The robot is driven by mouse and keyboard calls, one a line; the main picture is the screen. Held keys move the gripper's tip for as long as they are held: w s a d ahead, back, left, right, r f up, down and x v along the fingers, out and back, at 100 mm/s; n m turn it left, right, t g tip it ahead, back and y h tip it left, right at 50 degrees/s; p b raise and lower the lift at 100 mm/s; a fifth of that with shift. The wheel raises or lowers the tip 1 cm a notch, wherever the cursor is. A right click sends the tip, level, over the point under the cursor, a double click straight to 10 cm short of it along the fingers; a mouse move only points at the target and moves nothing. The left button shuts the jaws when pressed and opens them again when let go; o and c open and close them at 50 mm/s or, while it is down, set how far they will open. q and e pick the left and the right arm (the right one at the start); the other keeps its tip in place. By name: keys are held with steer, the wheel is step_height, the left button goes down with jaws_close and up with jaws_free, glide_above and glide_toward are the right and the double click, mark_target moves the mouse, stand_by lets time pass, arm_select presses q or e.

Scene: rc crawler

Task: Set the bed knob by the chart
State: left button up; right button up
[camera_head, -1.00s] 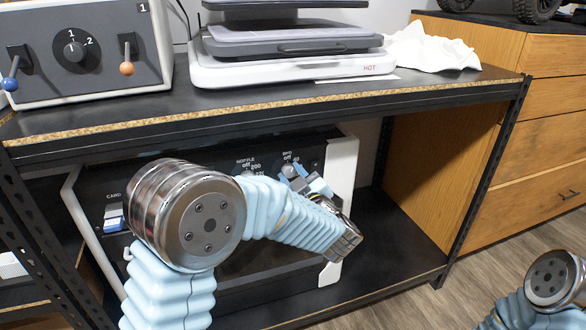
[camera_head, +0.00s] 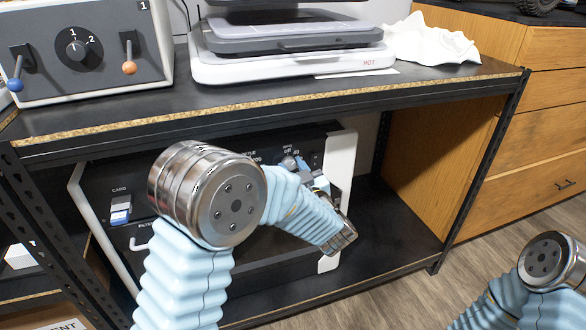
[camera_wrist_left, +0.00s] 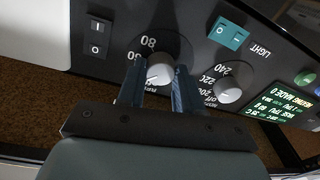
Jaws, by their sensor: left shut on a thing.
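The bed knob (camera_wrist_left: 160,71) is a round light-grey dial on a black panel, with 60 and 80 printed around it. In the head view it shows small (camera_head: 287,163) beneath its label. My left gripper (camera_wrist_left: 158,82) has a finger on each side of the knob and is shut on it. In the head view this gripper (camera_head: 301,167) is partly hidden by its own wrist. The exact dial pointer setting is too small to read. I cannot make out a readable chart. My right arm shows at the lower right, but its gripper is out of view.
The nozzle knob (camera_wrist_left: 228,87) sits close beside the left finger gap, with a teal light switch (camera_wrist_left: 229,34) and a display (camera_wrist_left: 282,108) near it. The panel machine (camera_head: 338,190) stands on the lower shelf, under the shelf edge (camera_head: 280,98). A black post (camera_head: 485,170) stands right.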

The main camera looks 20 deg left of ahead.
arm_select(q)
steer(key=shift+f, duration=0.1)
steer(key=o, duration=1)
steer(key=shift+o, duration=0.2)
steer(key=r+b+v, duration=0.1)
steer(key=v, duration=1.2)
steer(key=shift+s+d+f+b, duration=0.2)
steer(key=shift+s+f+b, duration=0.1)
steer(key=shift+s+f, duration=0.15)
steer(key=shift+w, duration=0.1)
